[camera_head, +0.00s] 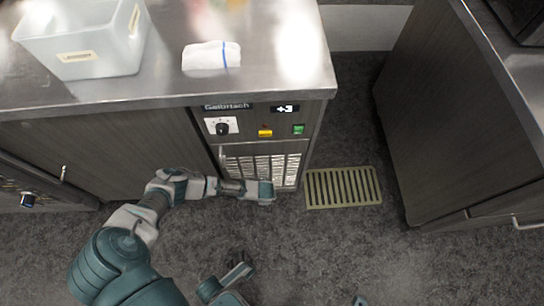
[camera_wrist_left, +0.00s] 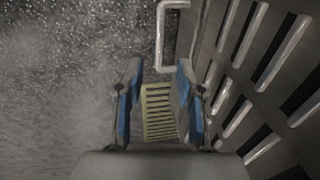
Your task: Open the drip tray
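The steel-topped machine (camera_head: 266,145) has a slatted vent panel (camera_head: 265,168) low on its front. The panel's slats show large at the right of the left wrist view (camera_wrist_left: 257,65). A pale looped handle (camera_wrist_left: 161,40) stands out beside the panel there, beyond my fingertips. I cannot make out the drip tray itself. My left gripper (camera_head: 268,190) is low before the machine's front, near its bottom edge. Its two blue fingers (camera_wrist_left: 159,88) are apart with nothing held between them. A dark and teal part of mine shows at bottom centre; I cannot tell if it is my right gripper.
A yellow floor grate (camera_head: 343,187) lies right of the machine and shows between my fingers in the wrist view (camera_wrist_left: 158,112). A dark cabinet (camera_head: 450,130) stands at right. A white bin (camera_head: 85,45) and folded cloth (camera_head: 211,56) lie on the counter.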

